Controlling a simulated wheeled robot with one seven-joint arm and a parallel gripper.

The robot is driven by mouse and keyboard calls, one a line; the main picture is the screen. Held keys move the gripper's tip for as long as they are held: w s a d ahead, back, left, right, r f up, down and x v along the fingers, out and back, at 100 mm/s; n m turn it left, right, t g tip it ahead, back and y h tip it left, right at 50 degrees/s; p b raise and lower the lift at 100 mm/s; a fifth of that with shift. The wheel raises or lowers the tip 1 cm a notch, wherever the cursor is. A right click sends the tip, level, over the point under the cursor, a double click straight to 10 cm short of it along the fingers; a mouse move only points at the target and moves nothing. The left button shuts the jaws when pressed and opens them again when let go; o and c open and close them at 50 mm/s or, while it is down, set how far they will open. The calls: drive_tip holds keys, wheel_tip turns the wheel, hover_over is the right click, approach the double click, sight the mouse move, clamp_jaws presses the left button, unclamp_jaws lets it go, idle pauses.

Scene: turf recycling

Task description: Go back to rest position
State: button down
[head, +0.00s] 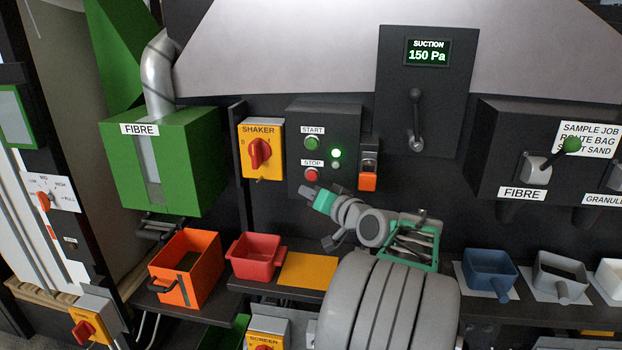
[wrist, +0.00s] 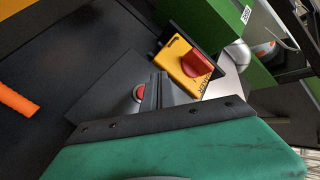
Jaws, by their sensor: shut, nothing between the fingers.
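My gripper (head: 309,190) is at the end of my arm in the middle of the head view, pointing up and left. It is shut and empty, just below the red STOP button (head: 311,174) of the START/STOP panel (head: 324,125). Whether it touches the panel cannot be told. In the wrist view the dark and teal gripper body fills the bottom, and the red button (wrist: 138,94) shows beyond it. The green START button (head: 311,143) is above, and a green lamp (head: 336,153) glows beside it.
The yellow SHAKER switch (head: 261,150) is left of the panel; an orange-ended lever (head: 367,181) is right. Below stand an orange bin (head: 205,275), a red tray (head: 256,265) and a yellow mat (head: 308,271). Blue (head: 490,273) and grey (head: 559,278) scoops stand to the right.

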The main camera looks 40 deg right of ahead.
idle(0.3)
drive_tip(key=s+f+g, duration=0.3)
drive_tip(key=f, duration=0.4)
drive_tip(key=s+f+g, duration=0.3)
drive_tip(key=f, duration=0.4)
drive_tip(key=s+a+f+m+g+y, duration=0.1)
drive_tip(key=s+a+f+g, duration=0.2)
drive_tip(key=s+f, duration=0.3)
drive_tip(key=s+a+f+g+y, duration=0.1)
drive_tip(key=s+a+f+g, duration=0.2)
drive_tip(key=s, duration=0.4)
drive_tip(key=s+a+n+g, duration=0.1)
drive_tip(key=s+a+g, duration=0.25)
drive_tip(key=a, duration=0.55)
drive_tip(key=w+a+r+n+t, duration=0.1)
drive_tip(key=w+a+r+n, duration=0.1)
drive_tip(key=a, duration=0.4)
drive_tip(key=w+a+r+n+t, duration=0.1)
drive_tip(key=w+a+r+n, duration=0.1)
drive_tip(key=a+n, duration=0.2)
drive_tip(key=w+a+r+n+t, duration=0.1)
drive_tip(key=w+a+r+n, duration=0.1)
drive_tip(key=a, duration=0.8)
drive_tip(key=shift+w+a+r+n, duration=0.15)
drive_tip(key=shift+w+r+n, duration=0.25)
drive_tip(key=shift+w+n, duration=0.15)
